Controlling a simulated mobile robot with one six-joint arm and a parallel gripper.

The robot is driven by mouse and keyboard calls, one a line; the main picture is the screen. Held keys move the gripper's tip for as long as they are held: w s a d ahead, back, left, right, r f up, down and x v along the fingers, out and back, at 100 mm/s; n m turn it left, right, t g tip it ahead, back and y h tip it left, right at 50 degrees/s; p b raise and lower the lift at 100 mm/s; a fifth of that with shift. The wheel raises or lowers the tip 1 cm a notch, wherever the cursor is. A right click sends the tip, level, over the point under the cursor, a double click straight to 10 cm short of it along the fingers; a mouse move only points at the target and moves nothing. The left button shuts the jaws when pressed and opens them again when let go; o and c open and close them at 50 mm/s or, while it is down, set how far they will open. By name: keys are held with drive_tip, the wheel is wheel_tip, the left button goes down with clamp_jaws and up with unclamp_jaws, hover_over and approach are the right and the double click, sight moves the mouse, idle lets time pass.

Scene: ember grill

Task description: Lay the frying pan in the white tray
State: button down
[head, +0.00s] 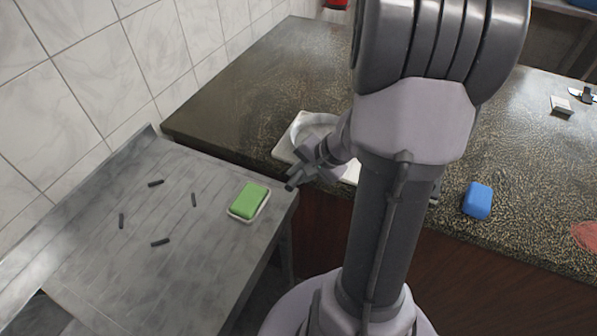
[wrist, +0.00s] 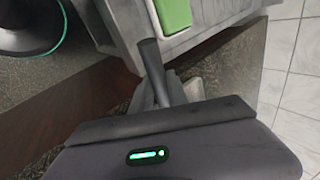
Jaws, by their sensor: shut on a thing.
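The white tray (head: 283,152) lies on the dark stone counter near its left end, partly hidden behind my arm. The frying pan (head: 316,122) shows as a pale grey round rim over the tray; whether it rests on the tray floor, I cannot tell. My gripper (head: 305,165) is at the tray's front edge, shut on the pan's dark handle (head: 292,184), whose end points toward the grey metal table. In the wrist view the handle (wrist: 150,58) sticks out past my gripper (wrist: 166,92). The pan's body is hidden there.
A green sponge (head: 249,199) in a white dish stands on the metal table (head: 90,230) to the left, with several dark sticks. A blue block (head: 477,200) lies right of my arm on the counter (head: 240,95). A tiled wall (head: 70,70) bounds the left.

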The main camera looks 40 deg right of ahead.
drive_tip(key=shift+f, duration=0.15)
drive_tip(key=c, duration=1.7)
unclamp_jaws()
drive_tip(key=shift+f, duration=0.1)
drive_tip(key=shift+c, duration=0.2)
drive_tip(key=o, duration=0.4)
drive_tip(key=shift+o, duration=0.2)
